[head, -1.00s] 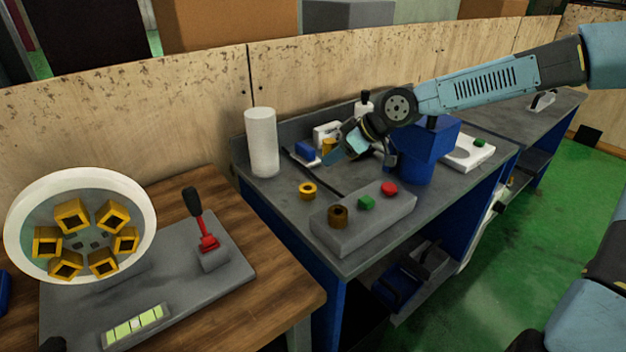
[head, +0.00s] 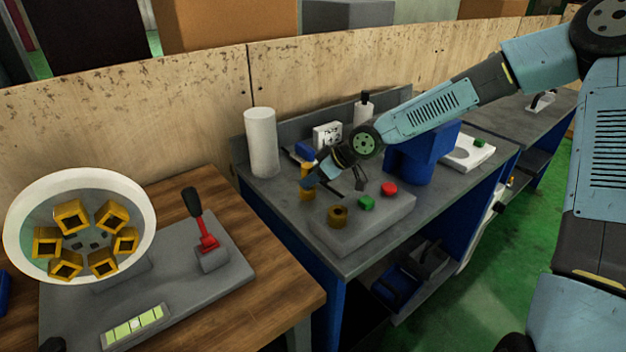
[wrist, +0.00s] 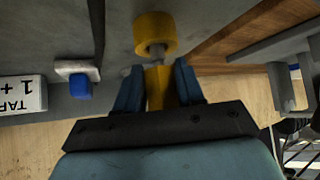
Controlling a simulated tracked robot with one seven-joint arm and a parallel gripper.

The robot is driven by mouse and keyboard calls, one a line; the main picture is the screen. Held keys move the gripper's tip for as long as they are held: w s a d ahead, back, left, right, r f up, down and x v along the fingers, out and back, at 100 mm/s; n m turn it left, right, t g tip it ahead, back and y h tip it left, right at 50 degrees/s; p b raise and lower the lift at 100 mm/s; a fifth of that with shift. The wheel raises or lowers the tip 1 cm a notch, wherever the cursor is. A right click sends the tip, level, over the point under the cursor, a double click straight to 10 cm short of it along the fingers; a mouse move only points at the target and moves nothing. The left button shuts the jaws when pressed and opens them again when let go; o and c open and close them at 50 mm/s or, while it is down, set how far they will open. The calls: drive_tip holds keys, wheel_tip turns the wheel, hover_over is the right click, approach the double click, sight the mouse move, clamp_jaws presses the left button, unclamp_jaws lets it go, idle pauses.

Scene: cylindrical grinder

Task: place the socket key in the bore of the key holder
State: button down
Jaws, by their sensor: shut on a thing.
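My gripper (head: 310,180) is shut on the yellow handle of the socket key (wrist: 156,88), which also shows in the head view (head: 307,170). In the wrist view, a short grey shaft runs from the handle toward a yellow ring, the key holder (wrist: 152,22). The shaft overlaps the ring's near edge; I cannot tell whether its tip is inside the bore. In the head view, the key is just above the ring (head: 306,194) on the grey bench, and my fingers partly hide both.
A grey block (head: 370,225) with a brown ring (head: 337,215), a green button (head: 366,203) and a red button (head: 389,189) stands close in front. A white cylinder (head: 262,142) stands at the left. A blue machine part (head: 412,165) is to the right.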

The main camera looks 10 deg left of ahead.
drive_tip(key=shift+f, duration=0.4)
drive_tip(key=c, duration=0.7)
unclamp_jaws()
drive_tip(key=shift+d+r, duration=0.1)
drive_tip(key=v, duration=1.1)
drive_tip(key=shift+d+r, duration=0.25)
drive_tip(key=shift+r, duration=0.05)
